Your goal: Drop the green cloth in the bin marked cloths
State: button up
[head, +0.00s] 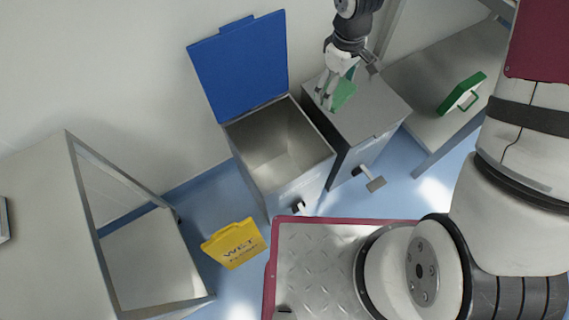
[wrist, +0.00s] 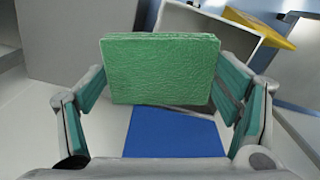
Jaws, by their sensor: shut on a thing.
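The green cloth (head: 344,94) is a folded square held in my gripper (head: 329,98). In the wrist view the cloth (wrist: 160,68) sits between the two fingers, which are shut on it. In the head view the gripper and cloth appear over the grey closed top of the right bin (head: 375,110); I cannot tell how high above it they are. The left bin (head: 300,181) stands open and looks empty, with its blue lid (head: 240,65) raised against the wall. The bin markings are too small to read.
A green-framed item (head: 462,94) rests on the grey bench (head: 430,130) at right. A grey open-sided cabinet (head: 70,245) stands at left. Bin pedals (head: 375,184) stick out in front.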

jog(key=a+f+n+b, duration=0.6)
jog(key=a+f+n, duration=0.1)
jog(key=f, duration=0.2)
jog(key=a+f+n+b, duration=0.6)
jog(key=a+f+n, duration=0.1)
jog(key=f, duration=0.3)
jog(key=shift+w+n, duration=0.35)
jog(key=shift+n, duration=0.05)
jog(key=o, duration=0.9)
jog(key=shift+o, duration=0.2)
jog(key=shift+d+r, duration=0.1)
